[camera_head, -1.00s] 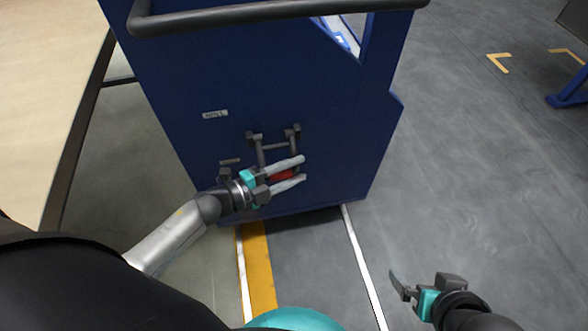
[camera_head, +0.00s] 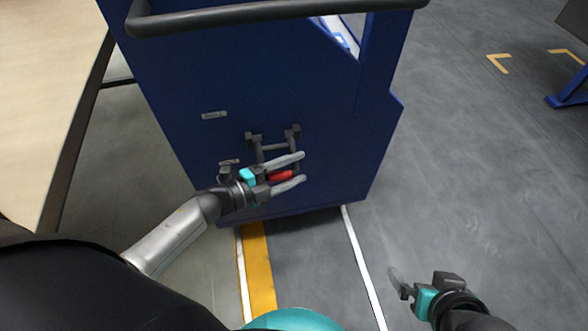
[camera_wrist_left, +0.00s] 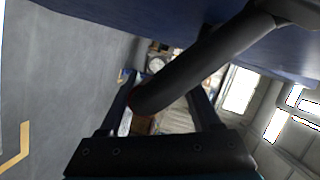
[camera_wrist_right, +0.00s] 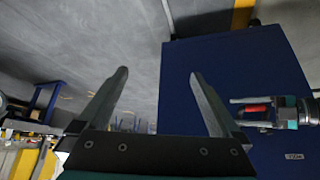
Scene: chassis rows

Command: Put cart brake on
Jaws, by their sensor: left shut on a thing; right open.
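The blue cart (camera_head: 340,110) stands ahead. A dark lever frame (camera_head: 277,147) with a red grip (camera_head: 280,176) is mounted low on its end panel. My left gripper (camera_head: 303,167) is shut on the lever's red grip, one finger above it and one below. In the left wrist view, a dark bar of the lever (camera_wrist_left: 205,60) runs between the fingers. My right gripper (camera_head: 402,284) is open and empty, low at the right, away from the cart. The right wrist view shows its fingers spread (camera_wrist_right: 158,73) and the red grip (camera_wrist_right: 257,108) beside them.
The cart's dark push handle (camera_head: 280,11) crosses the top. A light wooden table (camera_head: 45,90) stands close on the left. Yellow and white lines (camera_head: 257,270) mark the floor. The grey floor to the right (camera_head: 480,170) is clear, with another blue frame (camera_head: 570,98) at the edge.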

